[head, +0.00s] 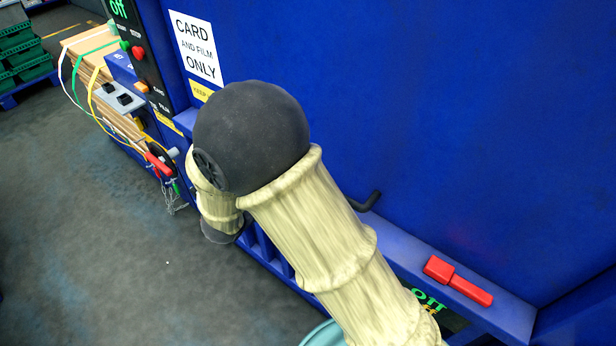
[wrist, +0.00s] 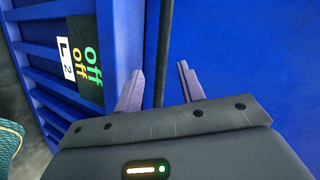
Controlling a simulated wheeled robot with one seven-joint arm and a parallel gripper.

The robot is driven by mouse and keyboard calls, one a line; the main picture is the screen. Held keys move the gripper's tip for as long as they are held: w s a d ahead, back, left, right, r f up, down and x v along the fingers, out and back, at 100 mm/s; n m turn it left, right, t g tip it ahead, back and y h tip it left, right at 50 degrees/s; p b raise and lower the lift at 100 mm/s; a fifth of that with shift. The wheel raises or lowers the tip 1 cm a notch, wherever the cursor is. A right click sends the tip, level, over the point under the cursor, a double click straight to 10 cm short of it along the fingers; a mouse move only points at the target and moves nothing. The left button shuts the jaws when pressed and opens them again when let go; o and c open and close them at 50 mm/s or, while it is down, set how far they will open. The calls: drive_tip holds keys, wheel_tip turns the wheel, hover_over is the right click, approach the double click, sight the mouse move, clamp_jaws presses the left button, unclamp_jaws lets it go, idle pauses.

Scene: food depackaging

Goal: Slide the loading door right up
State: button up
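The loading door (head: 430,110) is the large flat blue panel of the machine, above a blue ledge in the head view. Its lower edge meets the ledge, and I see no opening under it. A black bent handle (head: 366,201) sticks out low on it, partly behind my arm. In the wrist view, my gripper (wrist: 161,70) is open, its two fingers apart with nothing clearly held. The blue door surface (wrist: 250,60) fills the right there. A dark strip (wrist: 158,40) runs between the fingertips; I cannot tell whether they touch it. My gripper is hidden in the head view.
A red latch (head: 457,281) sits on the ledge at the lower right. A control panel (head: 140,50) and stacked cardboard (head: 95,75) with straps are at the left. Green crates (head: 25,55) stand at the far left. The grey floor (head: 110,240) is clear.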

drive_tip(key=s+a+m+h, duration=0.2)
drive_tip(key=s+m+h, duration=0.3)
drive_tip(key=s, duration=0.3)
drive_tip(key=shift+s+f+t, duration=0.3)
drive_tip(key=shift+w, duration=0.1)
drive_tip(key=p+x, duration=0.5)
drive_tip(key=x, duration=1.2)
drive_tip(key=shift+w+f, duration=0.1)
clamp_jaws()
